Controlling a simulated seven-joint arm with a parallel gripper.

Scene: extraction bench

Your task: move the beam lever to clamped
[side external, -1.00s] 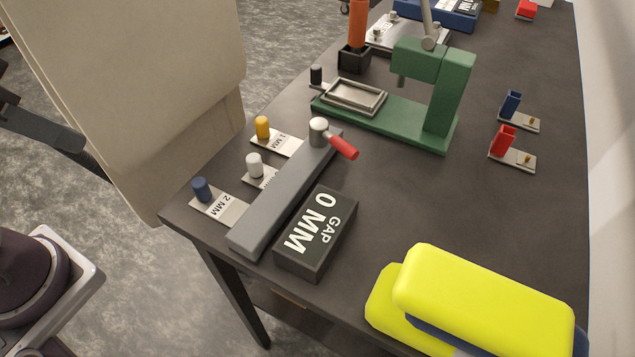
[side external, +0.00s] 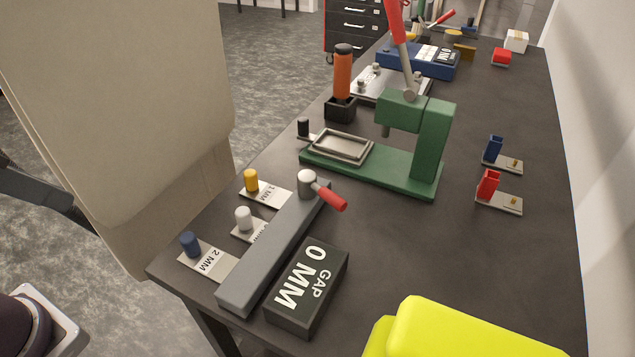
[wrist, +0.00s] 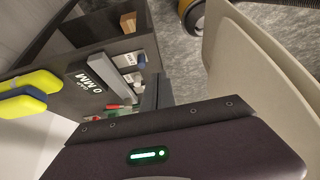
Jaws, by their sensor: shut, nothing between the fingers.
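The long grey beam (side external: 262,262) lies on the dark bench, with a round pale pivot knob (side external: 307,181) at its far end. The beam lever (side external: 331,199) has a red handle that sticks out from the knob to the right, across the beam's line. In the wrist view the beam (wrist: 117,76) and the red handle (wrist: 114,107) show small, beyond my gripper (wrist: 157,92). My gripper's dark fingers are shut and empty, apart from the lever. The side view does not show the fingertips.
A black "GAP 0 MM" block (side external: 309,287) sits right of the beam. Knobbed gauge plates, including the blue-knobbed one (side external: 205,258), lie left. A green press (side external: 428,150) stands behind; a yellow padded object (side external: 460,330) is in front.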

